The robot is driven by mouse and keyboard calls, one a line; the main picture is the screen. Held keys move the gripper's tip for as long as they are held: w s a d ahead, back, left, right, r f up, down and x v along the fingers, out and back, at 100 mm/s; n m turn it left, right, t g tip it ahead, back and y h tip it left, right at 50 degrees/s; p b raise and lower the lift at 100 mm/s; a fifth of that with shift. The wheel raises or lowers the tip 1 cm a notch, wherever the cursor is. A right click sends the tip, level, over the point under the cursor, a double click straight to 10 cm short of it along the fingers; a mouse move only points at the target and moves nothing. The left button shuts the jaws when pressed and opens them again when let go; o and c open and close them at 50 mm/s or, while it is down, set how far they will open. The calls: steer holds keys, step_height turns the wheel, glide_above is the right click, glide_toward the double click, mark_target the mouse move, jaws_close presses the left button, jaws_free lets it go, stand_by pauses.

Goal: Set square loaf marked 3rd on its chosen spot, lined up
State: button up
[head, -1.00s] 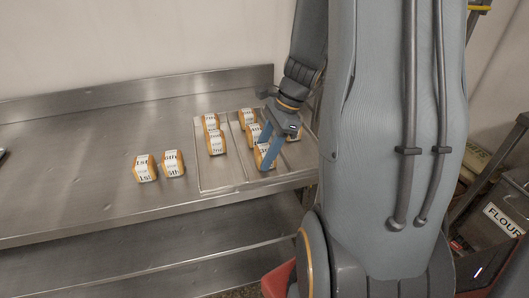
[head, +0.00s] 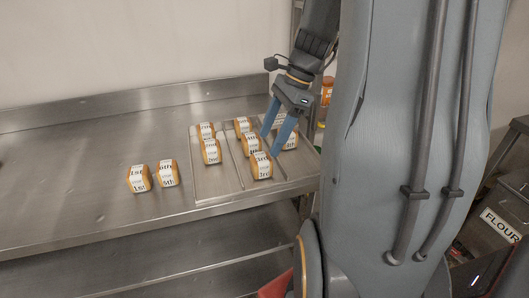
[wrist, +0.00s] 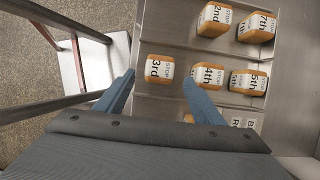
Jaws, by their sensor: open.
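The square loaf marked 3rd (head: 261,167), orange-brown with a white label, sits at the front of the tray's middle section. It also shows in the wrist view (wrist: 159,69), a little beyond and between my fingertips. My gripper (head: 271,143) has two blue fingers, spread apart and empty, above and just behind the loaf. In the wrist view my gripper (wrist: 158,80) is open, with a finger towards each side of the loaf and visible gaps. The metal tray (head: 213,185) has raised dividers. The loaf looks roughly square to the tray; exact alignment is hard to tell.
Several other labelled loaves share the tray, including 2nd (wrist: 214,20), 7th (wrist: 257,27) and 4th (wrist: 207,75). The loaf marked 1st (head: 138,178) and another beside it (head: 167,173) stand on the steel counter (head: 80,190) left of the tray. The counter's far left is clear.

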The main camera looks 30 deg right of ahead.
steer(key=s+a+f+n, duration=0.1)
steer(key=a+n, duration=0.2)
steer(key=s+a+n+g+h, duration=0.1)
steer(key=a+n, duration=0.1)
steer(key=n, duration=0.1)
steer(key=s+a+f+n+h, duration=0.1)
steer(key=a+n, duration=0.2)
steer(key=n, duration=0.1)
steer(key=shift+a+f, duration=0.3)
steer(key=shift+f, duration=0.05)
steer(key=s+a+f+n, duration=0.1)
steer(key=a+n, duration=0.1)
steer(key=n, duration=0.1)
steer(key=s+a+f+n+h, duration=0.1)
steer(key=a+n, duration=0.2)
steer(key=n, duration=0.1)
steer(key=s+a+f+n+h, duration=0.1)
steer(key=a+f+n, duration=0.1)
steer(key=n, duration=0.2)
steer(key=shift+s+a, duration=0.25)
steer(key=shift+s, duration=0.1)
